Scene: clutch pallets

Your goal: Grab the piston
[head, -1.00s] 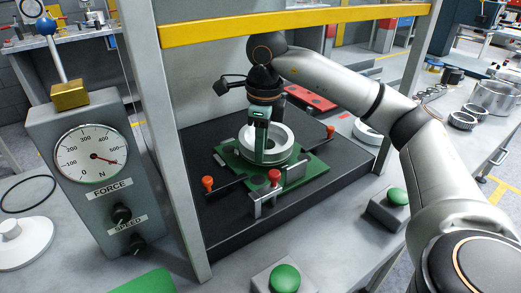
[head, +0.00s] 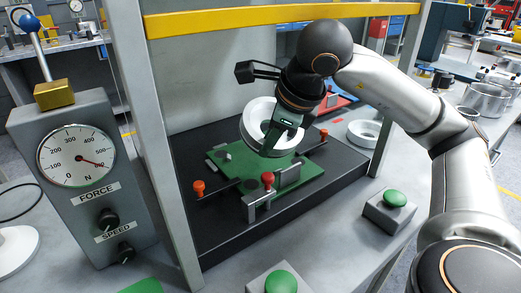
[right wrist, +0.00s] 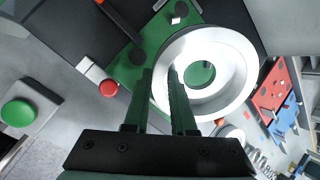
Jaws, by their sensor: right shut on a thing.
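The piston, a pale metal ring-shaped part (head: 256,117), is held tilted above the green fixture plate (head: 306,177). My right gripper (head: 272,146) is shut on its wall, with one finger inside the ring. In the right wrist view, the two dark fingers (right wrist: 161,74) straddle the left side of the ring (right wrist: 240,70), and the green plate shows through its hole. Part of the piston is hidden behind the gripper in the head view. My left gripper is not in view.
The plate lies on a black press base (head: 215,234) between grey posts, under a yellow crossbar (head: 270,20). A force gauge box (head: 77,155) is at left. Another ring (head: 364,132) and a red tray (head: 335,100) lie behind to the right.

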